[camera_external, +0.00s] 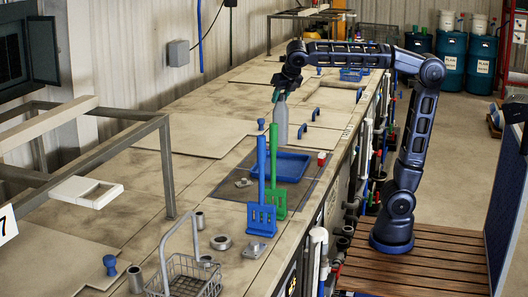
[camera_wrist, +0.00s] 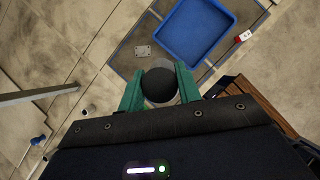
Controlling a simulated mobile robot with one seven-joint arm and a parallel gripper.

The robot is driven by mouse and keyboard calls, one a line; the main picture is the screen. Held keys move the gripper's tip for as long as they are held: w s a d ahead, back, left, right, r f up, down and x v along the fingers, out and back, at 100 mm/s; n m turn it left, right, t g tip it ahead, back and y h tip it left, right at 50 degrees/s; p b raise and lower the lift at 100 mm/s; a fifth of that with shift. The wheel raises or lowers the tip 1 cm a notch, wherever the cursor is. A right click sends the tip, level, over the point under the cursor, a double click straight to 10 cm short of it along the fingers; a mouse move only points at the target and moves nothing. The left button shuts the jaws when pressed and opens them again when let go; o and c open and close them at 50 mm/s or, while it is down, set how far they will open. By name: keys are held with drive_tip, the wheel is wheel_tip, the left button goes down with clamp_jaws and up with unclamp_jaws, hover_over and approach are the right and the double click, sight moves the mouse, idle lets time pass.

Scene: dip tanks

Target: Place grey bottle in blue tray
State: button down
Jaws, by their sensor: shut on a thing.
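The grey bottle (camera_external: 280,123) hangs upright below my gripper (camera_external: 284,93) in the external view. My gripper is shut on its top. In the wrist view the bottle's dark round top (camera_wrist: 159,85) sits between the two green fingers of my gripper (camera_wrist: 160,88). The blue tray (camera_external: 287,167) lies on a dark mat on the bench, in front of the bottle in the external view. In the wrist view the tray (camera_wrist: 197,28) is above and right of the bottle and looks empty. I cannot tell exactly how high the bottle's base is above the bench.
A blue paddle (camera_external: 261,215) and a green paddle (camera_external: 274,200) stand at the mat's near side. A small red-and-white block (camera_external: 321,159) is right of the tray. A metal plate (camera_wrist: 143,49) lies on the mat. A wire basket (camera_external: 184,277) stands in the foreground.

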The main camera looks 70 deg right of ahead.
drive_tip(key=w+d+m+h, duration=0.1)
drive_tip(key=w+d, duration=0.2)
drive_tip(key=d, duration=0.7)
drive_tip(key=w+d+m, duration=0.1)
drive_tip(key=w+d, duration=0.1)
drive_tip(key=d, duration=0.7)
wheel_tip(320, 180, down, 19)
drive_tip(key=shift+f, duration=0.2)
drive_tip(key=shift+w+f, duration=0.1)
drive_tip(key=c, duration=1)
unclamp_jaws()
